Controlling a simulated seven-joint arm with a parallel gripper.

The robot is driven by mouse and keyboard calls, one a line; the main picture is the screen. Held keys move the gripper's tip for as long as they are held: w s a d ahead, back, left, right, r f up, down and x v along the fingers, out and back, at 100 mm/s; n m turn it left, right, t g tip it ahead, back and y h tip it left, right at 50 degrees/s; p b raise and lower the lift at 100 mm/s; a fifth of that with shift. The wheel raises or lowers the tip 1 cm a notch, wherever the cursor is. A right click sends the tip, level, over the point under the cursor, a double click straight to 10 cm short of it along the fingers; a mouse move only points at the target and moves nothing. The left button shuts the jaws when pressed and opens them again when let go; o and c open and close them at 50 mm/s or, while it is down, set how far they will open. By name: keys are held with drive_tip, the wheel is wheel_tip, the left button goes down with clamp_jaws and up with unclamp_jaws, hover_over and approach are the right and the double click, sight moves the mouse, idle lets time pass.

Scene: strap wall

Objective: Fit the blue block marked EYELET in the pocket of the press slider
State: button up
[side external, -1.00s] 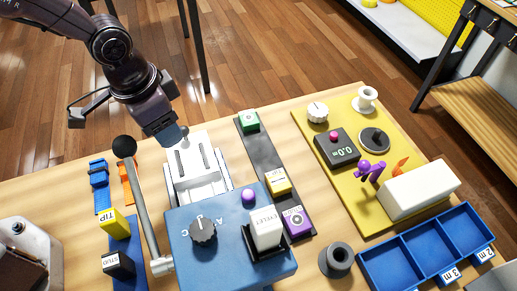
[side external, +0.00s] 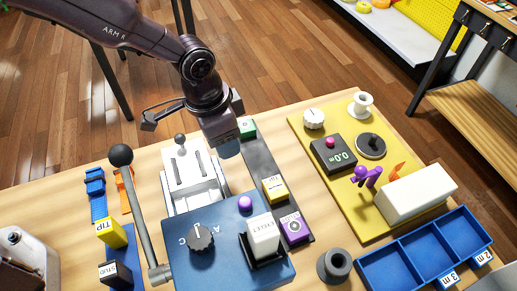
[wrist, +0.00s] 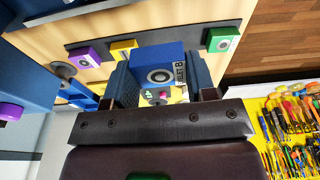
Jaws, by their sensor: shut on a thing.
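The blue block (wrist: 156,66), with a ring mark and a label ending in "LET B", sits between the two fingers of my gripper (wrist: 161,84) in the wrist view. In the side view my gripper (side external: 226,142) is shut on it, right of the white press slider (side external: 194,186), above the table near the dark strip's far end. Only a little blue of the block (side external: 230,151) shows below the gripper there. The slider has two dark slots and a small grey ball at its far end. Its pocket cannot be made out.
Green (side external: 246,127), yellow (side external: 274,189) and purple (side external: 294,229) blocks line the dark strip (side external: 258,160). A yellow mat (side external: 300,135) lies right.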

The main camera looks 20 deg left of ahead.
hover_over(260, 158)
drive_tip(key=s, duration=0.1)
drive_tip(key=f, duration=0.6)
drive_tip(key=shift+a, duration=0.3)
drive_tip(key=shift+w+d+f, duration=0.15)
drive_tip(key=shift+w+f, duration=0.05)
drive_tip(key=shift+f, duration=0.7)
drive_tip(key=shift+w+d+f, duration=0.1)
drive_tip(key=shift+w+f, duration=0.05)
drive_tip(key=shift+f, duration=0.75)
drive_tip(key=shift+f, duration=0.15)
drive_tip(key=o, duration=1.1)
drive_tip(key=shift+f, duration=0.1)
